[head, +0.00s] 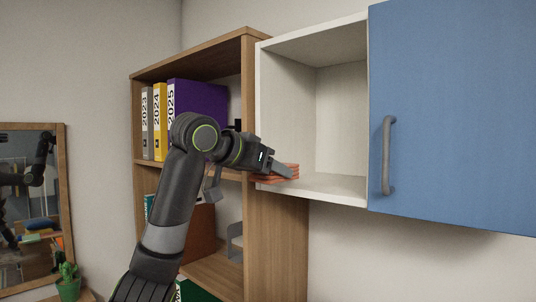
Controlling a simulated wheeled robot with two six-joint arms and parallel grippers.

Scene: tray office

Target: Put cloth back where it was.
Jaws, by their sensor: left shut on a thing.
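The cloth (291,172) looks like a small folded orange-red stack. It is at the left front edge of the open white cabinet compartment (335,188). My left gripper (282,171) is shut on the cloth, reaching in from the left. The gripper hides part of the cloth, and I cannot tell whether the cloth touches the compartment floor. My right gripper is not in view.
A blue cabinet door (460,110) with a grey handle (387,155) is at the right. A wooden shelf (278,240) with binders (200,105) stands behind my arm. A mirror (62,200) and a small cactus (68,283) are at the left. The visible compartment interior is empty.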

